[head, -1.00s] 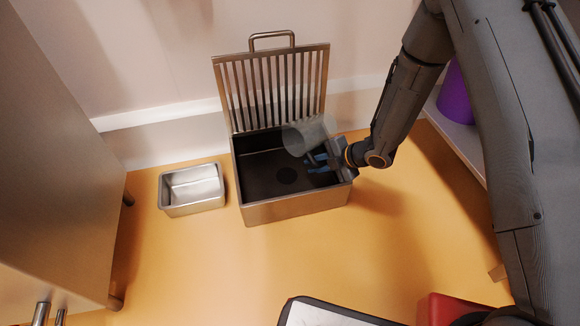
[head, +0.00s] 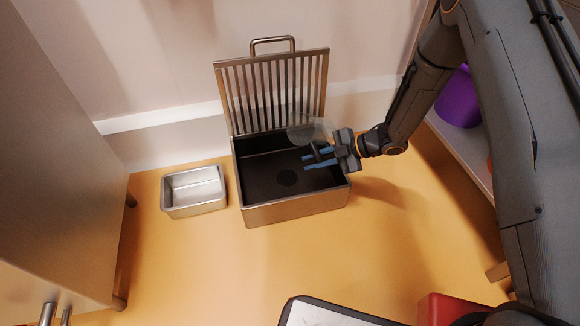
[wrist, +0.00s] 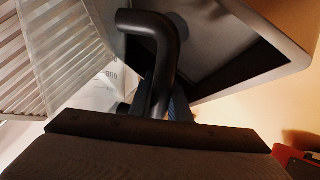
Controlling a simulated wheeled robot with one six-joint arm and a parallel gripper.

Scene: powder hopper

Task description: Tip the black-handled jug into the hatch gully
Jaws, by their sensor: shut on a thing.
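The clear jug (head: 303,129) is held over the right back part of the hatch gully, tilted with its mouth toward the left. Its black handle (wrist: 160,50) fills the middle of the wrist view, and its clear wall (wrist: 68,60) shows at the left there. My gripper (head: 318,161) is shut on the handle. The hatch gully (head: 295,212) is a dark-floored steel box with a round drain. Its slatted grate lid (head: 275,88) stands open against the wall. I cannot tell whether anything is in the jug.
A small empty steel tray (head: 194,207) sits on the floor left of the gully. A purple container (head: 458,100) stands on a shelf at the right, and a red object (head: 450,310) is at the bottom.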

